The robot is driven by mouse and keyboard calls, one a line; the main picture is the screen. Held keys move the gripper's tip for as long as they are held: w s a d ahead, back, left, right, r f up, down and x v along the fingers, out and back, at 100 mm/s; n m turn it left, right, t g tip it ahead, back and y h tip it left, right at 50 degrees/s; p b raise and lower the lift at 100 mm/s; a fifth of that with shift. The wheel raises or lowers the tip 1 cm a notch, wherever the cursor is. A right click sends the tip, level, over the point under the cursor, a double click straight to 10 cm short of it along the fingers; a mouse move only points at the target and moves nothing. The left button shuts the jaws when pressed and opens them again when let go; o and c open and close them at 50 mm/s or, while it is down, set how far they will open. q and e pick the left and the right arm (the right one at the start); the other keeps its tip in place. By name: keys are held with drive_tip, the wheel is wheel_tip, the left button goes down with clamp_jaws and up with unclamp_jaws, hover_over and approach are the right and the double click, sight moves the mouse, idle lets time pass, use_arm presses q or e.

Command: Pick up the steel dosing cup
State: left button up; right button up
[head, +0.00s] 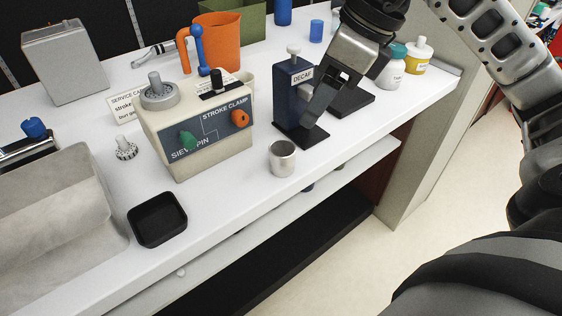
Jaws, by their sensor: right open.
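The steel dosing cup (282,160) stands upright near the front edge of the white counter, with nothing touching it. My right gripper (324,103) is open above and behind the cup, to its right, in front of the dark blue DECAF stand (291,92). It hides part of that stand and some of the counter behind. I cannot tell whether a finger touches the stand. My left gripper is not in view.
A beige STROKE CLAMP box (176,160) stands left of the cup, with a black square tray (157,218) in front. A metal bin (55,215) fills the left. Counter between cup and tray is clear.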

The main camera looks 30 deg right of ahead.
approach(289, 147)
wheel_tip(289, 147, down, 2)
drive_tip(key=a, duration=0.2)
drive_tip(key=b+x, duration=0.1)
drive_tip(key=x, duration=0.4)
drive_tip(key=shift+s+a+f, duration=0.1)
drive_tip(key=shift+f, duration=0.25)
drive_tip(key=shift+a+f, duration=0.1)
drive_tip(key=shift+f, duration=0.15)
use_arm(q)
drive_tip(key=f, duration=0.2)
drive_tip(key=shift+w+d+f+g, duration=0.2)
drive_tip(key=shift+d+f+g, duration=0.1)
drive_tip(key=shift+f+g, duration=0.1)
use_arm(e)
drive_tip(key=shift+c, duration=0.3)
drive_tip(key=c, duration=1)
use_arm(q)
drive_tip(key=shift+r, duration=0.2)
